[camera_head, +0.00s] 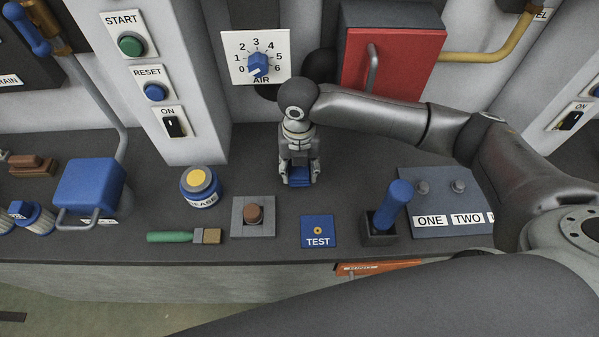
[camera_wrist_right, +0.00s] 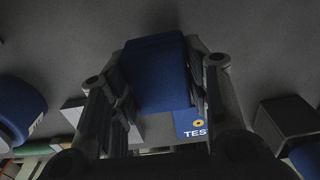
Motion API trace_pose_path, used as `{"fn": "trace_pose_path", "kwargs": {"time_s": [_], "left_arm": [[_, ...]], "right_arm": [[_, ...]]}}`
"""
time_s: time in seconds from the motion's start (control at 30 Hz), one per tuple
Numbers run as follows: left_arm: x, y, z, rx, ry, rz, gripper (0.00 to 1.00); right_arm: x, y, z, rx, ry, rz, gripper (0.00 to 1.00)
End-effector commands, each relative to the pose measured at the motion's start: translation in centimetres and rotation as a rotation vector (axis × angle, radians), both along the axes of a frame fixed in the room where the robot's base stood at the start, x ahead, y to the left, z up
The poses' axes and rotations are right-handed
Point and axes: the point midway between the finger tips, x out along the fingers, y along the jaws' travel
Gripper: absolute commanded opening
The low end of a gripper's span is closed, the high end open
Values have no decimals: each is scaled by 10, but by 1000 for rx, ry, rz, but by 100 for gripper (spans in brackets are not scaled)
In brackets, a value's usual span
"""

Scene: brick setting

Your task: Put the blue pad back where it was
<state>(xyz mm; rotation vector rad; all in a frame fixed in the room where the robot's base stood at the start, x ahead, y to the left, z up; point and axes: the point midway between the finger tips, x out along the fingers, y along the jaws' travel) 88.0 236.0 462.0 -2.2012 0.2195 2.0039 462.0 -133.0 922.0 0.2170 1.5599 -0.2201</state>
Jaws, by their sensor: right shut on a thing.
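The blue pad (camera_head: 300,178) is between the fingers of my right gripper (camera_head: 299,182), which is shut on it. In the right wrist view the pad (camera_wrist_right: 155,75) is a plain blue block, clasped by the fingers on both sides. The gripper points down over the dark counter, below the AIR dial. A flat blue TEST plate (camera_head: 318,231) with a small orange ring lies nearer the counter's front edge. The plate also shows past the pad in the right wrist view (camera_wrist_right: 190,121), partly covered. I cannot tell whether the pad touches the counter. My left gripper is not in view.
A brown button on a grey base (camera_head: 240,229) and a blue-handled lever (camera_head: 393,202) flank the TEST plate. A GREASE tin (camera_head: 200,200), a brush (camera_head: 180,237) and a blue box (camera_head: 88,188) lie left. A grey ONE/TWO panel (camera_head: 435,184) is right.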

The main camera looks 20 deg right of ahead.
Motion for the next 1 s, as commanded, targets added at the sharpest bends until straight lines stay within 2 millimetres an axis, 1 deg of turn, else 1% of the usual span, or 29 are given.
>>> {"fn": "trace_pose_path", "kwargs": {"time_s": [0.1, 0.2, 0.57, 0.6, 0.73, 1.0], "left_arm": [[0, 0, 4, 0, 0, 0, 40], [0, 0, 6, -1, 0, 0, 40], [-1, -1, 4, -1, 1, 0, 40], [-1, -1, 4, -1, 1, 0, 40], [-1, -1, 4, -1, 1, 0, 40], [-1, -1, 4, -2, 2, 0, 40]], "right_arm": [[-1, 0, -17, -1, 4, -2, 18], [-1, 0, -28, -2, 2, 0, 18], [-1, 0, -34, -1, 1, 0, 18], [0, 0, -33, -1, 0, 0, 48], [-1, 0, -33, -1, 0, 0, 64], [0, 0, -33, -1, 0, -1, 65]]}}
